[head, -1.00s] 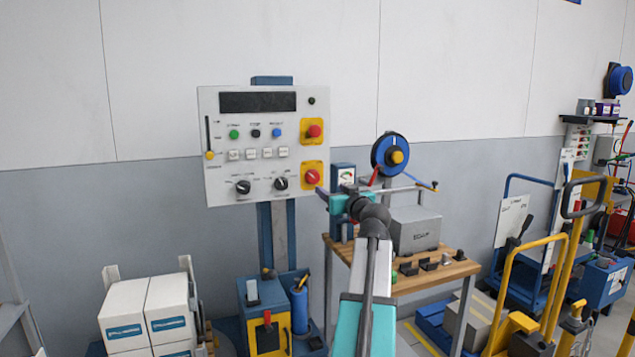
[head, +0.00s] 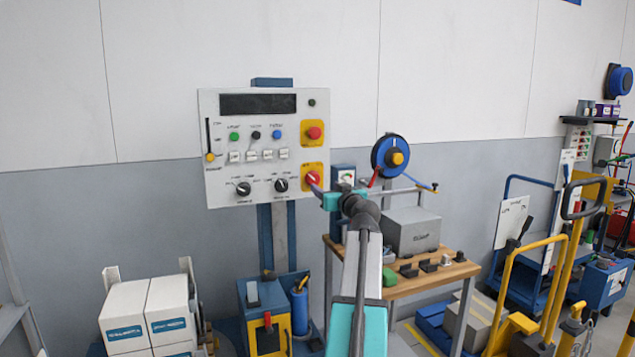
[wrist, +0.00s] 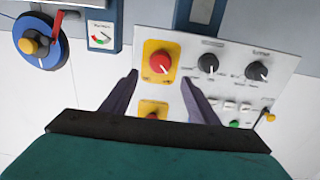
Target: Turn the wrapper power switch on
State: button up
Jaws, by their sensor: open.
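The control panel (head: 218,184) is a white board on a blue post. The likely power switch is a red rotary knob (head: 312,178) on a yellow plate at its lower right, with a white mark on its face. In the wrist view, upside down, the red knob (wrist: 159,62) shows beyond the fingertips. My gripper (wrist: 160,80) is open and empty, one finger on each side of the knob in the picture. Its gap to the knob is hard to judge. In the head view my gripper (head: 318,188) is just right of the knob, its fingers partly hidden.
A red push button (head: 314,133) on a yellow plate sits above the knob. Two black knobs (head: 243,188) (head: 281,185) are to its left. A workbench (head: 455,271) with a grey box (head: 412,232) and a blue reel (head: 382,148) stand right.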

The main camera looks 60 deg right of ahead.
aim_at(315, 180)
jog(key=shift+p+x, duration=0.65)
jog(key=shift+x, duration=3.95)
